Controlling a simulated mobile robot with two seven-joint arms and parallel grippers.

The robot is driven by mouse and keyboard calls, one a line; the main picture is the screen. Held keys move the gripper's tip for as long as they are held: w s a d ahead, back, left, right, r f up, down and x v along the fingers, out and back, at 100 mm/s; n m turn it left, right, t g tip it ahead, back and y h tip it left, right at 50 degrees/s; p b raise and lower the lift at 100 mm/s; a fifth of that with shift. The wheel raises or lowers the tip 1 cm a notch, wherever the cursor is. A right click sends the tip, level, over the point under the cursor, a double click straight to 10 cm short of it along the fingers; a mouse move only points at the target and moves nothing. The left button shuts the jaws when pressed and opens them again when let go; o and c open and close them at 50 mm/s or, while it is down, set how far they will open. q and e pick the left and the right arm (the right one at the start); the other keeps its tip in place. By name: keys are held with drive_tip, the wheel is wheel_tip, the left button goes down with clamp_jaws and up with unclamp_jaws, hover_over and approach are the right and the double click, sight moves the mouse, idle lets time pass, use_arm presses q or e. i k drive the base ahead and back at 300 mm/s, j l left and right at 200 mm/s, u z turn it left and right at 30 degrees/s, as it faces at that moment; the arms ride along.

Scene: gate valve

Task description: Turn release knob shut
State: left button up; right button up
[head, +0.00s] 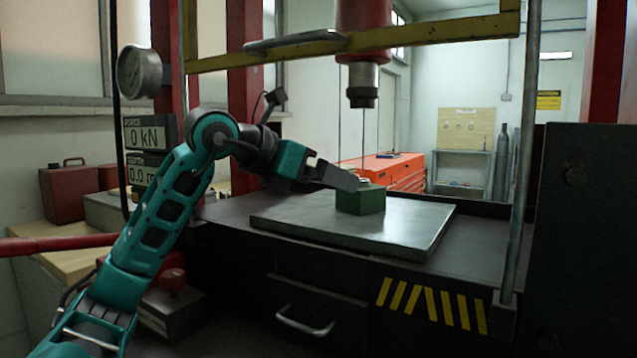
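A red knob (173,280) sits on a dark box low at the left, beside my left arm. It looks like the release knob, but how far it is turned cannot be told. My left gripper (352,182) is far from it, up and to the right. Its grey fingers reach to the upper left edge of a green block (362,202) on the press plate. I cannot tell whether they touch the block or how far apart they are. My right gripper is not in view.
The green block stands on a grey metal plate (410,235) under the press ram (362,85). A yellow guard frame (420,38) crosses above. A red bar (60,244) runs in from the left. A display (148,133) reads 0 kN. A steel post (525,150) stands right.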

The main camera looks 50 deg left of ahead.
sight(173, 281)
drive_tip(key=k+j, duration=0.1)
drive_tip(key=k, duration=0.65)
drive_tip(key=k+j, duration=0.1)
drive_tip(key=k, duration=0.65)
